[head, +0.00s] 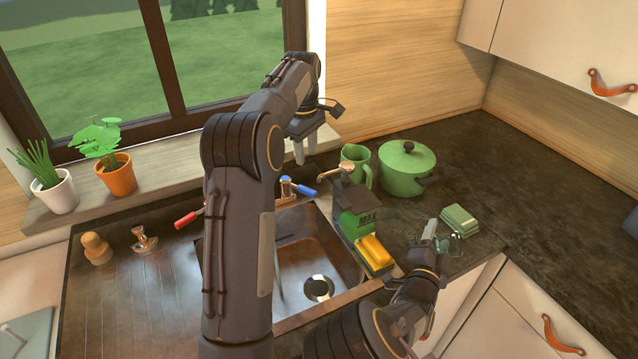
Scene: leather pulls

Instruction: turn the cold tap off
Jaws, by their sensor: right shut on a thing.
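The cold tap's blue lever (299,187) shows behind the sink, just right of my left forearm. The red lever (188,219) is left of the arm, which hides the tap body between them. A thin pale vertical streak, apparently running water (279,265), shows over the sink beside the arm. My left gripper (305,153) points down above and behind the blue lever, its fingers slightly apart and empty. My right gripper (438,240) is over the right counter, shut on what looks like a clear greenish glass (455,246), partly hidden by the fingers.
The sink (318,255) is in the middle. Two potted plants (117,174) stand on the sill.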

